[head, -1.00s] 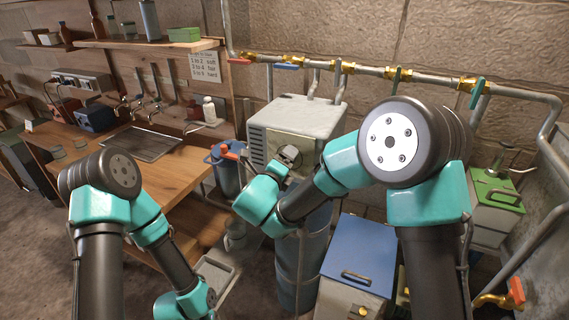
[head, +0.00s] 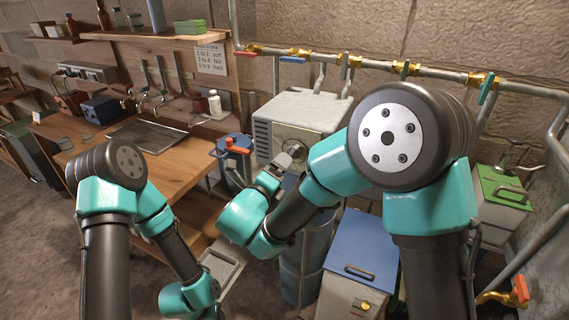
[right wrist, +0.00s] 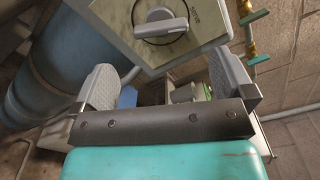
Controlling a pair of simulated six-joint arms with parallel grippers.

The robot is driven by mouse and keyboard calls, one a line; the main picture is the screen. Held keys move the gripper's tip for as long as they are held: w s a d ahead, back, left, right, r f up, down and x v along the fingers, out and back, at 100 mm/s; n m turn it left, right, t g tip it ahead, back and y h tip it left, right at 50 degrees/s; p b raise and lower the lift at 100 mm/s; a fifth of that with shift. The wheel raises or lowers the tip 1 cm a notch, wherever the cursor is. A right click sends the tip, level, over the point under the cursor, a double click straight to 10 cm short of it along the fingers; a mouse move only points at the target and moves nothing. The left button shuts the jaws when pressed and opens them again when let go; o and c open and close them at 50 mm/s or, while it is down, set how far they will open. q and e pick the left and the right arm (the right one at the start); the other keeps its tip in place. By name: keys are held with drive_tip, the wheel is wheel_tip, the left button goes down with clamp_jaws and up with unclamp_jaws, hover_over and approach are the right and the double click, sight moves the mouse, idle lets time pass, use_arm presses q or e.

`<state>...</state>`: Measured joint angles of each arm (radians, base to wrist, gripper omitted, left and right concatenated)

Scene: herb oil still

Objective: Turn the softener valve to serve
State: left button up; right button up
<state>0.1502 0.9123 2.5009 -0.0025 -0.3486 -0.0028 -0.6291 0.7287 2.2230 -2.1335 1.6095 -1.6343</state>
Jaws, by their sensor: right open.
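The softener valve head is a pale box (head: 308,108) with a plate on its front and a round grey knob (head: 294,148), partly hidden behind my right gripper (head: 282,165). In the right wrist view the knob (right wrist: 161,24) has a light bar lying nearly level, tilted slightly, on a pale plate with lettering that I cannot read fully. My right gripper (right wrist: 162,84) is open in that view, its fingers wide apart and nothing between them. The knob lies beyond the fingertips, apart from them. My left arm shows at lower left, but its gripper is out of view.
A blue tank (head: 304,245) stands below the valve head. A blue canister with an orange handle (head: 236,146) is to its left. A blue-lidded box (head: 362,246) is at front right. A pipe with several coloured valves (head: 405,70) runs above.

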drive_tip(key=v, duration=0.9)
drive_tip(key=shift+c, duration=0.3)
idle(0.9)
